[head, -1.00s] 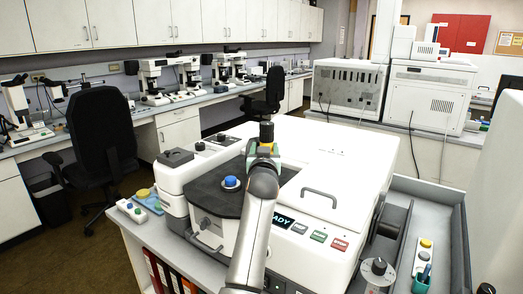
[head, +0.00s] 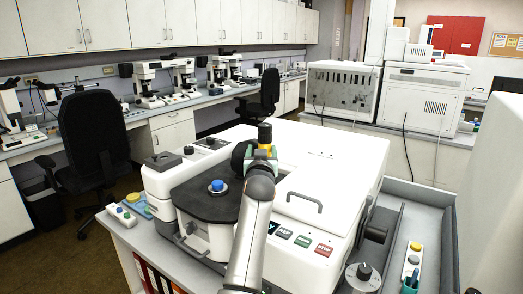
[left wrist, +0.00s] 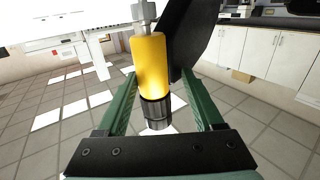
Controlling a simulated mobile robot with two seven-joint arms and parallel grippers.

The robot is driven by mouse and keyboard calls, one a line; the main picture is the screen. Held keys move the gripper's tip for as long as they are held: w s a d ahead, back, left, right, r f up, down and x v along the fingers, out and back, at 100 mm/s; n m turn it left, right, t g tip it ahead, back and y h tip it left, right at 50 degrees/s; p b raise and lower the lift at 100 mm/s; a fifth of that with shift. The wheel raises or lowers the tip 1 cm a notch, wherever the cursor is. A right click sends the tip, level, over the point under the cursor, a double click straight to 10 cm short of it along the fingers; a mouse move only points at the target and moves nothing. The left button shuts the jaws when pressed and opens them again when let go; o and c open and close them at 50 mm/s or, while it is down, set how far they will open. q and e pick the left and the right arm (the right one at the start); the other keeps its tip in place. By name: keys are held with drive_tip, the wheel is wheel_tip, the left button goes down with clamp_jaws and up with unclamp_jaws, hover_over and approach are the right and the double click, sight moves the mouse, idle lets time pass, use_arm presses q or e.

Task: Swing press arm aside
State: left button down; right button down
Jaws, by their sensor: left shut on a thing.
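The white infrared microscope (head: 330,160) has a dark grey stage plate (head: 205,205) with a blue knob (head: 217,185) on it. My left gripper (head: 262,153) is over the white housing, behind and right of the plate. It is shut around the yellow-and-black handle (head: 265,133) of the press arm. In the left wrist view the yellow handle (left wrist: 150,65) stands between the green fingers, with its dark knurled end toward the gripper base. The black press arm (left wrist: 190,38) is beside it. In the head view part of that dark arm (head: 239,155) shows left of the gripper. My right gripper is not in view.
A display and buttons (head: 304,241) are on the microscope's front, partly behind my left arm. A grey lid handle (head: 304,200) stands on its top. A tray (head: 430,195) with small tools is at right. Black chairs (head: 95,140) stand at left.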

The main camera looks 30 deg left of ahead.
use_arm(q)
drive_tip(key=shift+a+r, duration=0.1)
drive_tip(key=shift+r, duration=0.5)
drive_tip(key=shift+c, duration=2.1)
unclamp_jaws()
drive_tip(key=shift+w+f, duration=0.1)
drive_tip(key=shift+w, duration=0.05)
drive_tip(key=shift+o, duration=0.3)
drive_tip(key=shift+w+a+f, duration=0.15)
drive_tip(key=shift+w+f, duration=0.15)
drive_tip(key=shift+f, duration=0.05)
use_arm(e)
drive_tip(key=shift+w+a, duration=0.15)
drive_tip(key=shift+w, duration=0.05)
use_arm(q)
drive_tip(key=shift+f, duration=0.3)
drive_tip(key=shift+d, duration=0.2)
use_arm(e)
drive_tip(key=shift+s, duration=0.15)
